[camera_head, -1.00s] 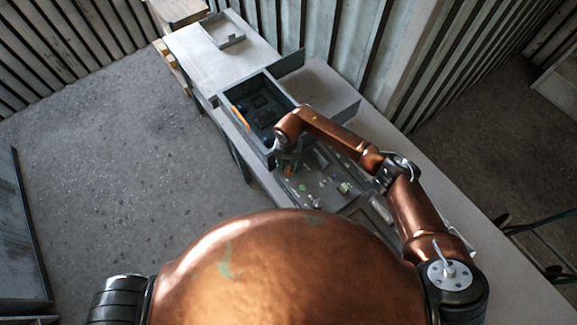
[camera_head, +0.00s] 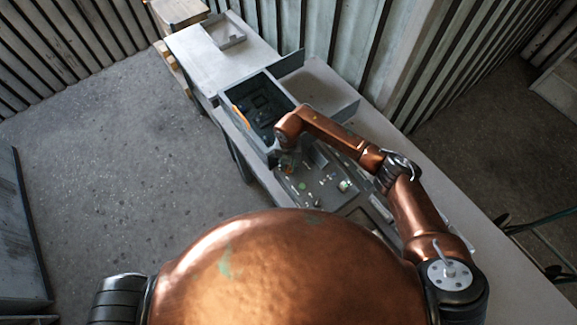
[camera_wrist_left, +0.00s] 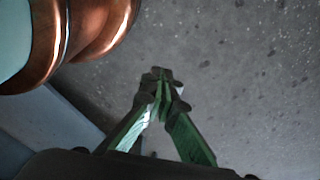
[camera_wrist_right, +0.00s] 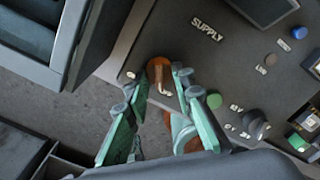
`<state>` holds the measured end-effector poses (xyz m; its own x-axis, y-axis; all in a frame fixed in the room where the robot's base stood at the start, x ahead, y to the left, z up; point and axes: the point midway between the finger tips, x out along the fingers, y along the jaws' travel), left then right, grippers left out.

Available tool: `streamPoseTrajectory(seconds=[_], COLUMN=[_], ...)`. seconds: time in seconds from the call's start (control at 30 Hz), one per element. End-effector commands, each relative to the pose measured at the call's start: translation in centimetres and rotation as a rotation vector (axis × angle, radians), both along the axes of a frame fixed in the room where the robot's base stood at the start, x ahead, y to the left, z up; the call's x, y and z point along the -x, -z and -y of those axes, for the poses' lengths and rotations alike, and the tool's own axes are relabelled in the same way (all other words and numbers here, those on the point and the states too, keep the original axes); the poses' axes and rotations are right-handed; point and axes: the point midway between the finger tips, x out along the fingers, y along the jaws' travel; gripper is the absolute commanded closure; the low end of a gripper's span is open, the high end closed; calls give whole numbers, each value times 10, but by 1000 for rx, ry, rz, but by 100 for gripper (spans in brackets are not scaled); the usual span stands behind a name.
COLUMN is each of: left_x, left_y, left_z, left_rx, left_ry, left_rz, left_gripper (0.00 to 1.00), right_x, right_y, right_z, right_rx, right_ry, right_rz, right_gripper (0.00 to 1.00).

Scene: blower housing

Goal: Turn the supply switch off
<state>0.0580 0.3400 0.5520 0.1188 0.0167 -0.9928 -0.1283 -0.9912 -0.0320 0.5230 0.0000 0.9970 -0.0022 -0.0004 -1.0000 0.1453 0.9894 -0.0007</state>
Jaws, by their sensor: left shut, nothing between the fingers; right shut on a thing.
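The supply switch, an orange-brown knob (camera_wrist_right: 160,70), sits near the panel's edge, left of the printed SUPPLY label (camera_wrist_right: 207,29) in the right wrist view. My right gripper (camera_wrist_right: 168,72) is shut on the knob, with a green finger on either side of it. The small white marks by the knob are too small to read. In the head view my right gripper (camera_head: 286,164) is at the panel, partly hidden by its own arm. My left gripper (camera_wrist_left: 161,74) is shut and empty above the bare floor in the left wrist view.
The control panel (camera_head: 325,183) carries several knobs and buttons, including a green button (camera_wrist_right: 214,100) and a dark knob (camera_wrist_right: 254,124). An open dark box (camera_head: 250,92) stands beyond it. A shallow tray (camera_head: 222,30) lies farther back.

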Motion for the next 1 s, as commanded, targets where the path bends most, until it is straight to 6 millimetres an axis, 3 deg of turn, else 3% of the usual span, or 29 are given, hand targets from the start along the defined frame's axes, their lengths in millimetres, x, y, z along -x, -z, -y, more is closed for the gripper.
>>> streamPoseTrajectory(seconds=[0.17,0.57,1.0], left_x=[-10,23,7], left_y=[9,58,116], left_z=[1,-1,0], left_rx=[0,-1,-1], left_ry=[3,-5,0], left_rz=[12,-30,-12], left_gripper=[100,100,100], right_x=[-5,-6,-3], right_y=[3,7,8], right_z=[1,2,3], right_rx=[1,4,4], right_ry=[-49,-354,-772], right_rz=[14,15,7], right_gripper=[100,100,100])
